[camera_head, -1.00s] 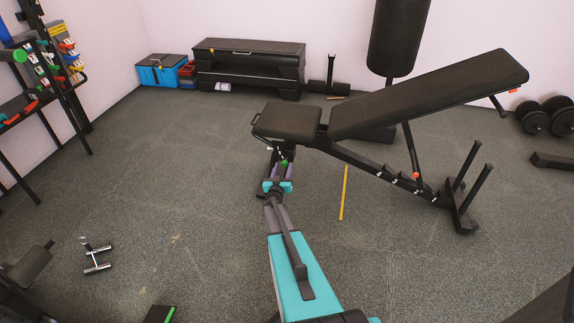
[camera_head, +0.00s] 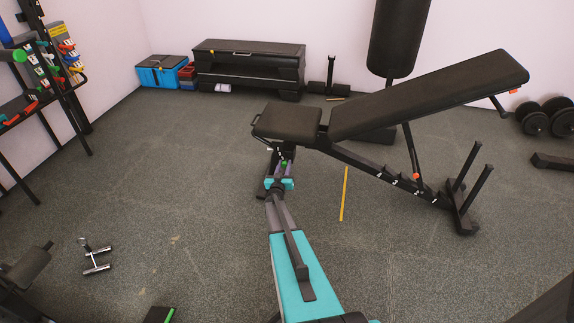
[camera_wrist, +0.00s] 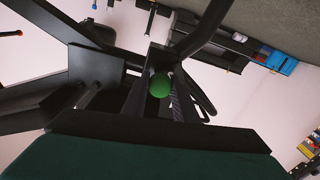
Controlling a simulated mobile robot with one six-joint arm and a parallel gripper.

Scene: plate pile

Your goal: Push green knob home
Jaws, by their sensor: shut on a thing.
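The green knob (camera_wrist: 159,85) shows in the middle of the wrist view, against the black frame under the bench seat. My gripper (camera_head: 283,163) is at the front underside of the weight bench (camera_head: 288,121) in the head view, where a small green spot of the knob (camera_head: 284,164) shows between the fingers. The gripper is shut on the knob. The knob's shaft and hole are hidden, so how deep it sits cannot be told.
The bench backrest (camera_head: 430,93) rises to the right. A yellow stick (camera_head: 344,193) lies on the floor right of my arm. A chrome handle (camera_head: 95,255) lies at the left. A rack (camera_head: 45,75) stands far left.

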